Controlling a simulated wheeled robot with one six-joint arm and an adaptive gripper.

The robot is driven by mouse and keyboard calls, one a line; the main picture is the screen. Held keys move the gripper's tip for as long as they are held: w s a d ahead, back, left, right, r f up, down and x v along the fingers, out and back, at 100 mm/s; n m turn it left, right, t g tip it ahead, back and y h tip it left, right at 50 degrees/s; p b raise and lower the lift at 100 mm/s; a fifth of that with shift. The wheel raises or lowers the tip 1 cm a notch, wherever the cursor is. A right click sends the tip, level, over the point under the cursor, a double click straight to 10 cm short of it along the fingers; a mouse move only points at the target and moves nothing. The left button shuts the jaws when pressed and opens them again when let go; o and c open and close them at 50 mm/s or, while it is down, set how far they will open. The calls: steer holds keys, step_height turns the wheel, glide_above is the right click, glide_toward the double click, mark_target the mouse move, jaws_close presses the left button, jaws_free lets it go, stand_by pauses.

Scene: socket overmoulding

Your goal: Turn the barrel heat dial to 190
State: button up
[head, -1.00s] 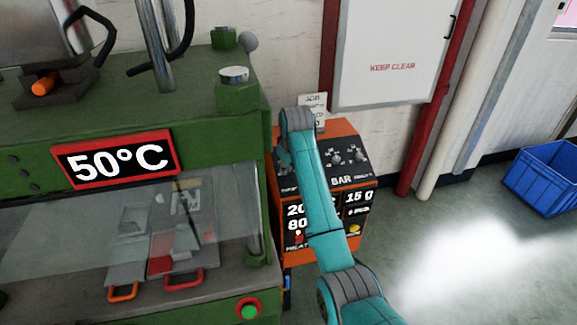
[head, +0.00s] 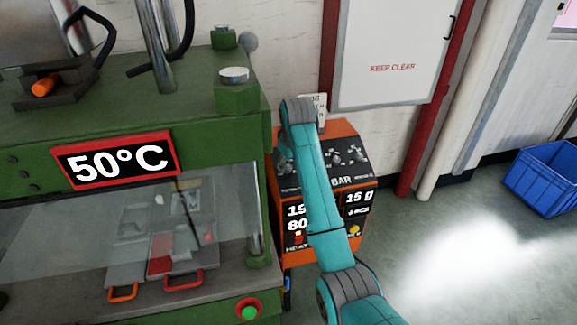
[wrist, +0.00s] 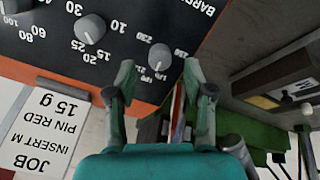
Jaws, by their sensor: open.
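The barrel heat dial (wrist: 160,57) is a round grey knob on a black panel, upside down in the wrist view, with 170 and 230 among its marks. My gripper (wrist: 160,76) is open. Its two fingertips stand on either side of the dial, with gaps between them and the knob. In the head view, the orange control unit (head: 352,128) stands right of the green press. My arm hides part of its panel, including the barrel heat dial. The display (head: 295,211) shows a value starting with 19; its end is hidden. Below it reads 80.
Other grey dials (wrist: 90,29) sit along the panel. A job card (wrist: 40,132) reads insert, pin red, 15 g. The green press (head: 225,160) shows 50°C and stands close left of my arm. A blue crate (head: 545,180) lies on open floor at right.

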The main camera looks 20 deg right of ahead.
steer(key=v, duration=0.8)
steer(key=shift+r, duration=0.35)
steer(key=shift+s, duration=0.2)
